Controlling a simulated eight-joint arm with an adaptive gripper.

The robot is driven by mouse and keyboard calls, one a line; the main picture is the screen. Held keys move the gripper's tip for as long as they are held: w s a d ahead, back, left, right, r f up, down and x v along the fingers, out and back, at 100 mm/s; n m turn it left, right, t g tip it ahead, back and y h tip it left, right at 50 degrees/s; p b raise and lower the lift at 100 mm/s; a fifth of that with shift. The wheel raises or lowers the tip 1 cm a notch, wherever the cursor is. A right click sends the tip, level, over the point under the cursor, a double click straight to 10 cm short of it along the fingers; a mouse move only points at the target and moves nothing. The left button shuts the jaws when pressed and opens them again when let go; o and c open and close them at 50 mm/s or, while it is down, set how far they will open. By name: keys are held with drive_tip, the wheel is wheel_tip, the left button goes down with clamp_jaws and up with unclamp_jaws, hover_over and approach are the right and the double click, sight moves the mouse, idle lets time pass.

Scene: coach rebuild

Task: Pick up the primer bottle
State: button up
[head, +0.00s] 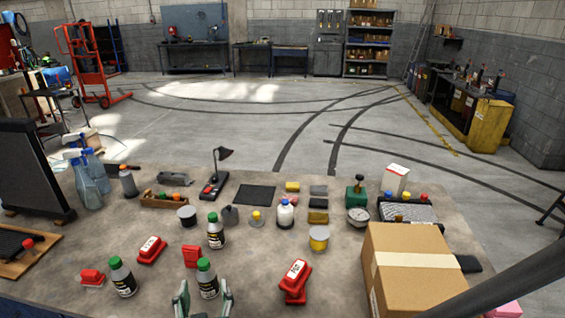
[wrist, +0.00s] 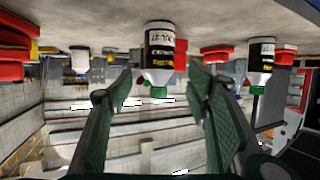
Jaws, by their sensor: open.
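Three similar white bottles with black labels and green caps stand upright on the table; I cannot read which is primer. The nearest bottle (head: 208,283) is just beyond my gripper (head: 203,300). A second bottle (head: 123,281) is to its left, and a third bottle (head: 215,235) stands farther back. In the wrist view, which is upside down, one bottle (wrist: 159,55) appears between the fingers of my gripper (wrist: 165,85), ahead of them, with no contact visible. Another bottle (wrist: 260,60) is off to the right. My gripper is open and empty.
Red blocks (head: 151,250) flank the bottles, with a red stack (head: 296,280) to the right. A large cardboard box (head: 415,280) fills the right front. Cans, spray bottles (head: 91,175) and small tools stand farther back on the table (head: 245,275).

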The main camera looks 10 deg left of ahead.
sight(206, 278)
drive_tip(key=shift+w, duration=0.1)
drive_tip(key=shift+b+x, duration=0.3)
drive_tip(key=shift+x, duration=0.95)
drive_tip(key=shift+b+x, duration=0.8)
drive_tip(key=shift+x, duration=1.8)
drive_tip(key=shift+w+r, duration=0.1)
drive_tip(key=shift+r, duration=0.1)
drive_tip(key=c, duration=1.1)
drive_tip(key=shift+r, duration=0.15)
drive_tip(key=shift+c, duration=0.2)
drive_tip(key=shift+r+p, duration=1.75)
drive_tip(key=shift+r, duration=3.1)
